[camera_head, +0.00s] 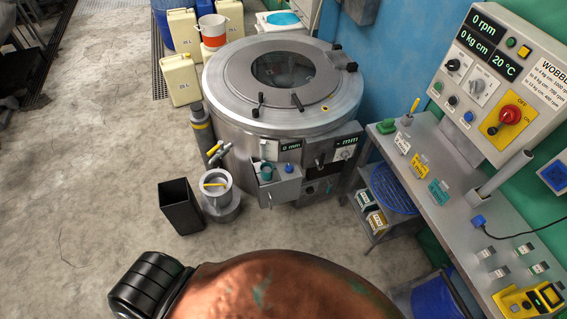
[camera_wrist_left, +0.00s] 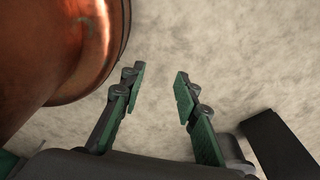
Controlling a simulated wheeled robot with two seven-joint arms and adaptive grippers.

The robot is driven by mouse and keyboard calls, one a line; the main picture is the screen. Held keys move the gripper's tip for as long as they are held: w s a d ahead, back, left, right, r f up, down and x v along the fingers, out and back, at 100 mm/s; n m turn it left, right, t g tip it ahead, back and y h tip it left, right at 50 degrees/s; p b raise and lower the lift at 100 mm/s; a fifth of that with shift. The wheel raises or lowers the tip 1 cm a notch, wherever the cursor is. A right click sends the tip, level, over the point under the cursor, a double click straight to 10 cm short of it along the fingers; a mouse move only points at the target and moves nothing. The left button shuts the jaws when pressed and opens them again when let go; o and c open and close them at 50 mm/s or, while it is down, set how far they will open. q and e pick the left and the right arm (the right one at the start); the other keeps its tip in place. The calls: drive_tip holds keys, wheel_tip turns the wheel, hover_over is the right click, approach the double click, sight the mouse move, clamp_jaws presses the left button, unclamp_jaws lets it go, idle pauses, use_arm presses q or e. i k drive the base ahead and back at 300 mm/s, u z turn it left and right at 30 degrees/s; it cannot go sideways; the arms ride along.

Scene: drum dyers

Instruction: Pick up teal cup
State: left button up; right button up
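A small teal cup-like item (camera_head: 265,172) sits at the grey box on the front of the round steel machine (camera_head: 215,105). It is small in the head view, and its full shape is hard to make out. My left gripper (camera_wrist_left: 160,75) shows in the left wrist view with its two green-padded fingers apart. Nothing is between them, and pale floor lies behind. The teal item does not show in that view. Neither gripper shows in the head view.
A black bin (camera_head: 181,207) and a grey pot (camera_head: 222,207) stand before the machine. A grey bench (camera_head: 455,215) runs along the right. Floor at left is clear.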

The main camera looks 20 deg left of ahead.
sight(266, 168)
drive_tip(key=u, duration=0.15)
drive_tip(key=i, duration=0.65)
drive_tip(key=u, duration=0.9)
drive_tip(key=i, duration=0.4)
drive_tip(key=u, duration=0.45)
